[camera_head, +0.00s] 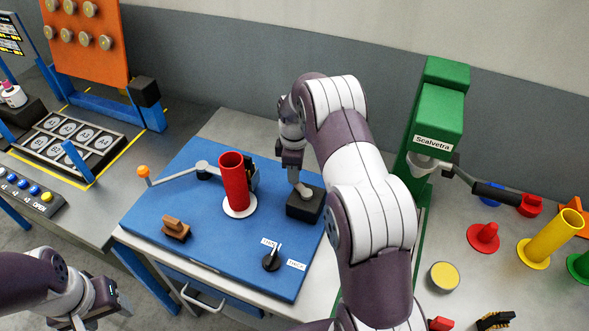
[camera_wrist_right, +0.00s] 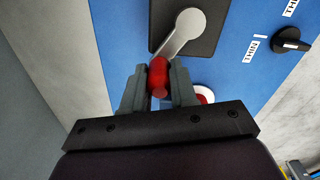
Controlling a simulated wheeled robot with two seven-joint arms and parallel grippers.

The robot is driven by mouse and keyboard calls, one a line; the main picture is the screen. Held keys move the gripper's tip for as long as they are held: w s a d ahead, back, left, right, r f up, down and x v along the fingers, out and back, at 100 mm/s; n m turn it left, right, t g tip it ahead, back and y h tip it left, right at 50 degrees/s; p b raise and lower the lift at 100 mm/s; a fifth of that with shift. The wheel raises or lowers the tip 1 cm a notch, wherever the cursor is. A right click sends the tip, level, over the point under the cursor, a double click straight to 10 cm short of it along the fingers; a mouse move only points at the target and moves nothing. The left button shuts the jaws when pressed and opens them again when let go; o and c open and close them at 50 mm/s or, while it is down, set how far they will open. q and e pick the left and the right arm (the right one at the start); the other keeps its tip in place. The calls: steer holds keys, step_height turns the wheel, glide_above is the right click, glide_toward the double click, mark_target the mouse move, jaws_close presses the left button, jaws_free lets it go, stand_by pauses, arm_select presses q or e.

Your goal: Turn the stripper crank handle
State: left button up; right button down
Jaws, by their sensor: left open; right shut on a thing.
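A black box (camera_head: 304,207) on the blue board carries a grey crank arm (camera_head: 303,190). In the right wrist view the crank arm (camera_wrist_right: 183,30) runs from a dark plate down to a red handle (camera_wrist_right: 159,76). My right gripper (camera_wrist_right: 159,85) is shut on this red handle, with a finger on each side. In the head view my right gripper (camera_head: 292,172) reaches down at the box and the handle is hidden. My left gripper (camera_head: 118,303) is open and empty at the lower left, apart from the board.
A red bobbin tube (camera_head: 233,182) stands upright on a white disc beside an arm with an orange knob (camera_head: 143,172). A black selector knob (camera_head: 271,261) and a brown block (camera_head: 175,228) sit on the board (camera_head: 150,210). A green machine (camera_head: 432,115) stands at right.

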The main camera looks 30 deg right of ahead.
steer(key=c, duration=0.9)
jaws_free()
step_height(320, 180, up, 4)
steer(key=shift+w+f+b, duration=0.1)
steer(key=shift+f+b, duration=0.15)
steer(key=shift+b, duration=0.4)
step_height(320, 180, up, 4)
steer(key=shift+f+p, duration=0.25)
steer(key=shift+p, duration=0.2)
step_height(320, 180, up, 6)
steer(key=p, duration=0.4)
steer(key=shift+f, duration=0.1)
